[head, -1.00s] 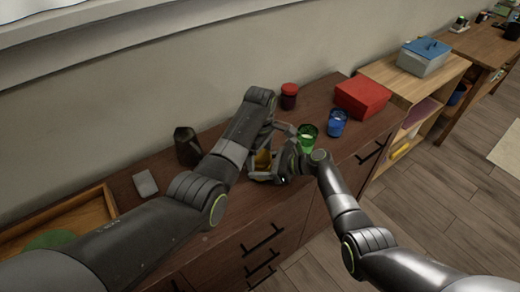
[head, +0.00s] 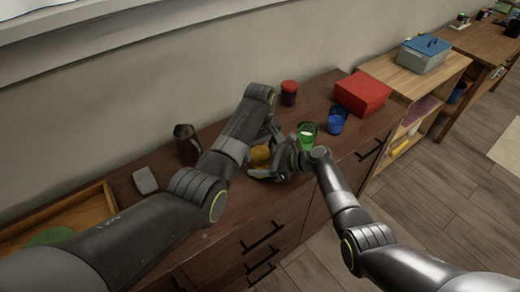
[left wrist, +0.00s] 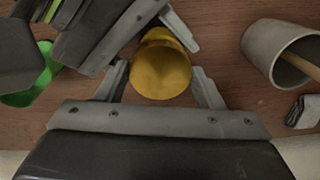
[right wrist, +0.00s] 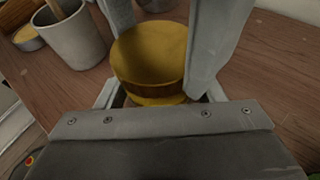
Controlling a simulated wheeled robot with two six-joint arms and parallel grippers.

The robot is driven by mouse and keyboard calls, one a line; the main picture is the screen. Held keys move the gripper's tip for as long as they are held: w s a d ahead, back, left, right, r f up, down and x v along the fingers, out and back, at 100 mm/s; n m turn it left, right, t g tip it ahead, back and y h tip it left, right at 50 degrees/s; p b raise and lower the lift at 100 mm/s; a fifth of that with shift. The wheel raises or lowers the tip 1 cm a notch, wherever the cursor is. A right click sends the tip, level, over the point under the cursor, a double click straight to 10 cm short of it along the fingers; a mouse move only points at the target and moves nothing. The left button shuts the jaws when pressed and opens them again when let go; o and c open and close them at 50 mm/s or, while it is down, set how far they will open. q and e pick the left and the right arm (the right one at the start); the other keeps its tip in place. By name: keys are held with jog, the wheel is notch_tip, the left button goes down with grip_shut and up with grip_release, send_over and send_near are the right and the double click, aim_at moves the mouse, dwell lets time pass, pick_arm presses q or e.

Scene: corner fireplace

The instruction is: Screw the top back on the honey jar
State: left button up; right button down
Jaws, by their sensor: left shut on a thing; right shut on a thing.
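The honey jar's yellow top (head: 261,155) shows between my two grippers over the dresser; it also shows in the left wrist view (left wrist: 161,72) and the right wrist view (right wrist: 150,55). My left gripper (left wrist: 163,88) is shut on the top, one finger on each side. Its fingers come down from above in the right wrist view. My right gripper (right wrist: 160,95) is shut low around the honey jar (right wrist: 158,100), of which only a narrow amber and yellow strip shows. The fingers hide most of the jar. I cannot tell whether top and jar meet fully.
A green cup (head: 307,133) stands close to my right gripper, with a blue cup (head: 337,122) and a red box (head: 362,93) beyond. A red-topped jar (head: 289,93) stands behind. Bare wood lies between.

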pick_arm(q)
jog(key=m, duration=0.3)
jog(key=shift+a+f, duration=0.1)
jog(key=o, duration=1)
jog(key=shift+o, duration=0.4)
jog(key=shift+s, duration=0.1)
jog(key=shift+d, duration=0.25)
jog(key=shift+m, duration=0.3)
jog(key=r, duration=0.4)
jog(key=shift+w+r, duration=0.2)
jog(key=shift+r, duration=0.05)
jog(key=shift+s+r, duration=0.1)
jog(key=shift+r, duration=0.15)
jog(key=shift+s, duration=0.1)
